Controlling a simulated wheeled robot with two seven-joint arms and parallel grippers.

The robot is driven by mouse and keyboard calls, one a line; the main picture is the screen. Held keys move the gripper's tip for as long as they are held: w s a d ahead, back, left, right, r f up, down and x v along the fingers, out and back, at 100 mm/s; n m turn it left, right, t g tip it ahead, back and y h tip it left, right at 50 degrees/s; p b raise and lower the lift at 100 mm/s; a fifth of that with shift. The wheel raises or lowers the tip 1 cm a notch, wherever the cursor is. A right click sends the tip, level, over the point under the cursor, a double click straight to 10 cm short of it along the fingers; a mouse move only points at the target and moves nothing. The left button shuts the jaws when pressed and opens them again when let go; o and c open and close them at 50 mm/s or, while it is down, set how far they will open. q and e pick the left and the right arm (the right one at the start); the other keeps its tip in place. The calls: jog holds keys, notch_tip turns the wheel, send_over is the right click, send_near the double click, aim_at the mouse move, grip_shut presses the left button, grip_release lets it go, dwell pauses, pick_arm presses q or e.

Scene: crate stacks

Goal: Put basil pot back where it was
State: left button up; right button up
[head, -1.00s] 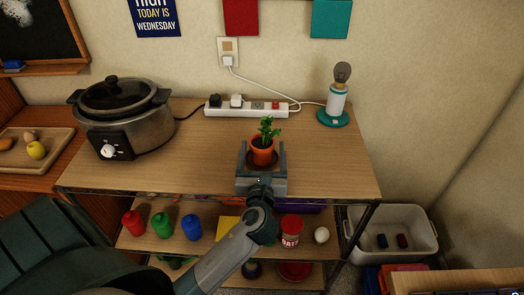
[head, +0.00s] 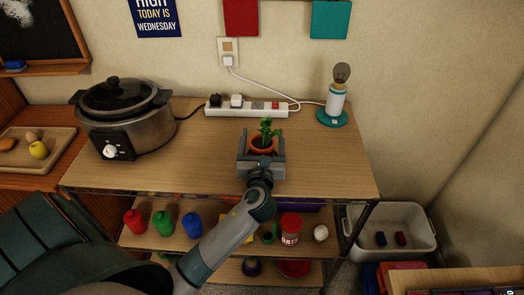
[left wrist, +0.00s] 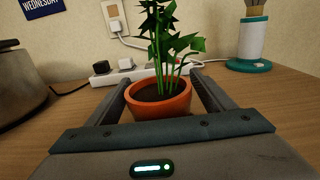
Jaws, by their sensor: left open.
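The basil pot (head: 262,144), an orange pot with a green plant, stands upright on the wooden top of the shelf unit (head: 325,165). My left gripper (head: 262,146) reaches around it from the front, with one finger on each side. In the left wrist view the pot (left wrist: 160,102) sits between the two open fingers (left wrist: 162,88), with a small gap visible on the right side. The pot's base is partly hidden by the gripper body. My right gripper is not seen.
A power strip (head: 246,109) with a cable lies behind the pot. A slow cooker (head: 125,120) stands left, a bulb lamp (head: 338,100) back right. Bottles and a red can (head: 290,229) stand on the shelf below. The top right of the pot is clear.

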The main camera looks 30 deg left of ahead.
pick_arm(q)
jog(key=c, duration=1.3)
jog(key=shift+c, duration=0.9)
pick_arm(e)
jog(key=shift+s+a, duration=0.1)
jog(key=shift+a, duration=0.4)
pick_arm(q)
jog(key=shift+r, duration=0.1)
